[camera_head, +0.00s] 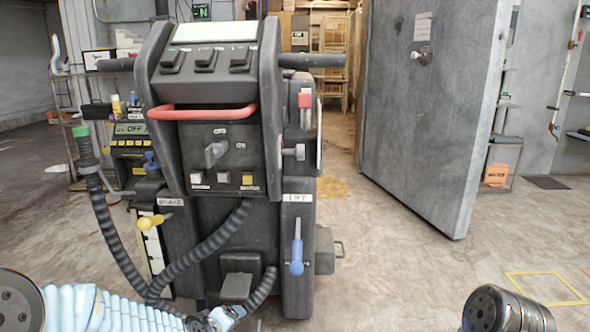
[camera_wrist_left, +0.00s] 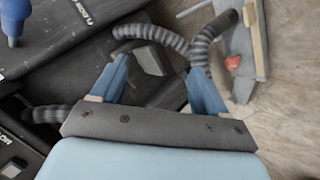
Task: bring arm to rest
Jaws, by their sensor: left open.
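My left arm comes in along the bottom left of the head view with a pale blue ribbed sleeve. My left gripper (camera_head: 225,317) is at the bottom edge there, low in front of the machine. In the left wrist view my left gripper (camera_wrist_left: 157,68) shows two blue fingers spread apart with nothing held between them. A black corrugated hose (camera_wrist_left: 150,34) and a dark pedal-like block (camera_wrist_left: 152,60) lie beyond the fingers. Only a dark rounded joint of my right arm shows at the bottom right of the head view; its gripper is out of frame.
A black machine (camera_head: 225,140) with a red handle (camera_head: 203,112) stands close ahead. Its corrugated hose (camera_head: 190,258) hangs down the left front. A blue-handled lever (camera_head: 297,258) is on its lower right. A grey door (camera_head: 430,110) stands behind right. Floor (camera_head: 400,270) is clear on the right.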

